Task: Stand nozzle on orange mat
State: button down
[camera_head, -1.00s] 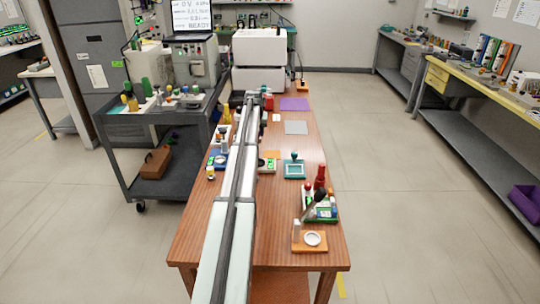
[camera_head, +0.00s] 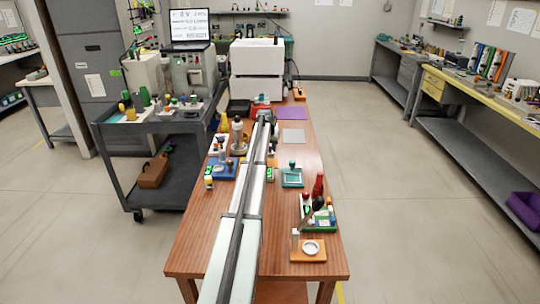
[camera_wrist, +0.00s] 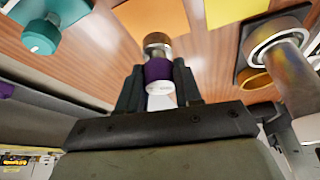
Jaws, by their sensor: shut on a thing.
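In the wrist view my gripper (camera_wrist: 158,78) is shut on the nozzle (camera_wrist: 158,68), which has a purple band, a ribbed metallic end and a pale tapered part between the fingers. The orange mat (camera_wrist: 150,17) lies on the wooden table behind the nozzle's metallic end in that view. The nozzle appears held above the table; its exact height cannot be told. In the head view my arm hides the nozzle, the fingertips and the orange mat.
A metallic cylinder (camera_wrist: 283,65) stands close on the right in the wrist view, with a yellow mat (camera_wrist: 235,10) near it. A teal object (camera_wrist: 42,35) is at left.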

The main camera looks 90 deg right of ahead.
aim_at(270, 151)
jog(key=shift+f, duration=2.1)
jog(key=c, duration=0.8)
grip_release()
jog(key=shift+f, duration=0.1)
jog(key=shift+o, duration=0.2)
jog(key=v, duration=1.2)
